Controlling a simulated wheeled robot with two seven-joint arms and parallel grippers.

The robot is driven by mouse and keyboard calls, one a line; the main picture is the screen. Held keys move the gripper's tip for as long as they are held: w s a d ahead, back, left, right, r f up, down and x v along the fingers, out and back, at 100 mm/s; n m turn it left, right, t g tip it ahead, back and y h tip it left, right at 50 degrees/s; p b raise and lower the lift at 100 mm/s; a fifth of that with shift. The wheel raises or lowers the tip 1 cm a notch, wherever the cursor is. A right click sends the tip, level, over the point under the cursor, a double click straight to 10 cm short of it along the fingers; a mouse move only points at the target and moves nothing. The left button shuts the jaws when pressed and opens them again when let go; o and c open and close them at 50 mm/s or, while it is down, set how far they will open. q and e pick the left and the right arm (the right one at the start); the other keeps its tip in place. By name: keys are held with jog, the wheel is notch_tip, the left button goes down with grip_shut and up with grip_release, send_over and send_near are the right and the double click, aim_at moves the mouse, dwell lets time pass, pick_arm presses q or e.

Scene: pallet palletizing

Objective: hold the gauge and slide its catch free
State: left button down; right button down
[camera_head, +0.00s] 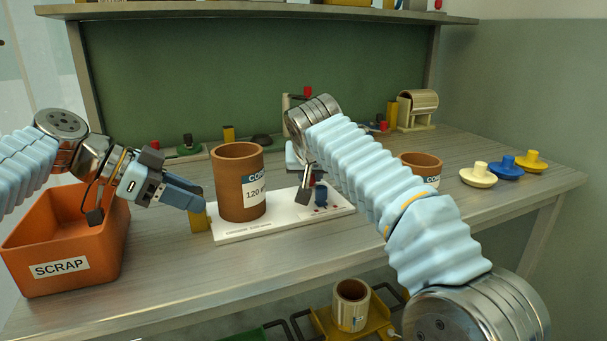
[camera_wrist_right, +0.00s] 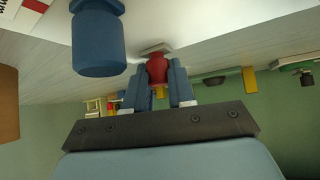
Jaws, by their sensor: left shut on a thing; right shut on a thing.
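The gauge is a white plate (camera_head: 290,221) on the workbench, with a yellow block (camera_head: 199,222) at its left end. A blue post (camera_head: 321,195) stands near its right end and looms large in the right wrist view (camera_wrist_right: 98,42). My left gripper (camera_head: 196,204) is shut at the yellow block. My right gripper (camera_head: 306,186) is over the plate's right part, partly hidden by my right arm. In the right wrist view its fingers (camera_wrist_right: 158,84) are shut on a red knob (camera_wrist_right: 157,69), which looks like the catch.
An orange SCRAP bin (camera_head: 65,238) is at the left. Another core (camera_head: 421,168) and yellow and blue knobbed discs (camera_head: 506,168) lie to the right. The bench front is clear.

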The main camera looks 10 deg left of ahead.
pick_arm(q)
jog(key=shift+a, duration=0.15)
pick_arm(e)
jog(key=c, duration=1)
grip_release()
jog(key=shift+w+d, duration=0.1)
jog(key=shift+d, duration=0.1)
jog(key=shift+o, duration=0.2)
jog(key=shift+s+r, duration=0.25)
jog(key=v, duration=1.1)
jog(key=shift+s, duration=0.2)
jog(key=shift+a+r, duration=0.1)
pick_arm(q)
jog(key=c, duration=0.7)
grip_release()
jog(key=shift+o, duration=0.2)
